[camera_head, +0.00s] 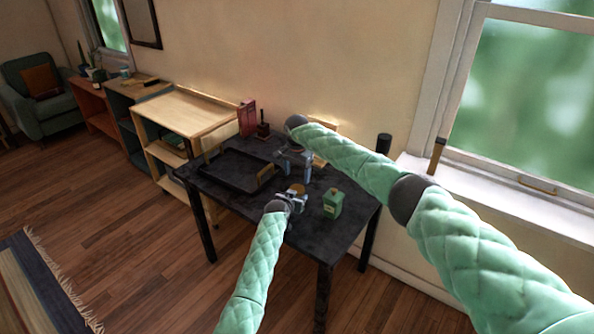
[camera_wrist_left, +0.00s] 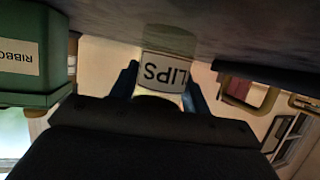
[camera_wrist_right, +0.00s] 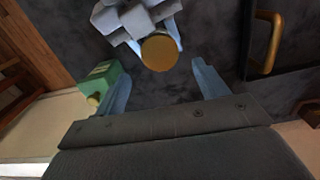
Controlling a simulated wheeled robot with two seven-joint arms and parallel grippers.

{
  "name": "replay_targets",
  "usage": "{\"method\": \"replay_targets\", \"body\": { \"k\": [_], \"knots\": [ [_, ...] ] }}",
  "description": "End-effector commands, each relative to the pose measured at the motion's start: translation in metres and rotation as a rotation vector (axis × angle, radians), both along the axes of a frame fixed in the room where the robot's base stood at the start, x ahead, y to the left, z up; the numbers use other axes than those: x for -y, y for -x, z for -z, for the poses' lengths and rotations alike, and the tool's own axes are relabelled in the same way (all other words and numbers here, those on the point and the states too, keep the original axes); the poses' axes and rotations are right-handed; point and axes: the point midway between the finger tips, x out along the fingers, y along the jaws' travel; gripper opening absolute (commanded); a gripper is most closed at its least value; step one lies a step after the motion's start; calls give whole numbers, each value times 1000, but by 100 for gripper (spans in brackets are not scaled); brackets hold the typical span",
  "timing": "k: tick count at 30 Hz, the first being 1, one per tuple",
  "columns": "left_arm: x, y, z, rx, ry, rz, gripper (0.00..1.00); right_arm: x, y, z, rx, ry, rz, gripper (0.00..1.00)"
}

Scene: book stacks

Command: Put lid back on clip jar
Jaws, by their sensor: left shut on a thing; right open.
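The clip jar (camera_wrist_left: 165,68) shows in the left wrist view as a clear jar with a white label reading "LIPS", the rest of the word out of sight. It stands at the table surface between the fingers of my left gripper (camera_head: 293,196), which is shut on it. In the right wrist view a round golden-brown disc (camera_wrist_right: 159,52) lies over the jar's top and looks like the lid; how well it is seated cannot be told. My right gripper (camera_wrist_right: 163,88) is open and empty, above and behind the jar, with the disc beyond its fingertips.
A green box (camera_head: 333,203) labelled "RIBBO…" stands right of the jar on the dark table (camera_head: 300,238). A black tray (camera_head: 228,178) with brass-coloured handles lies to the left. A red book (camera_head: 247,118) and a small dark object (camera_head: 263,131) stand at the back. The table's front is clear.

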Motion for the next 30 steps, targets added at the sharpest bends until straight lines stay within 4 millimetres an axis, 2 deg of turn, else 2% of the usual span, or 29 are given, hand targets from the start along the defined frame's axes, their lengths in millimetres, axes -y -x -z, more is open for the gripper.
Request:
{"method": "replay_targets", "body": {
  "k": [3,12,18,26,27,30],
  "knots": [
    [0,0,0,0,0,0,0,0,1,19,-1,0,2,72],
    [0,0,0,0,0,0,0,0,0,55,0,1,2,72],
    [0,0,0,0,0,0,0,0,0,64,3,1,0,72],
    [0,0,0,0,0,0,0,0,0,65,2,2,1,72],
    [0,0,0,0,0,0,0,0,0,65,2,2,1,70],
    [0,0,0,0,0,0,0,0,0,65,2,2,1,51]
  ]
}}
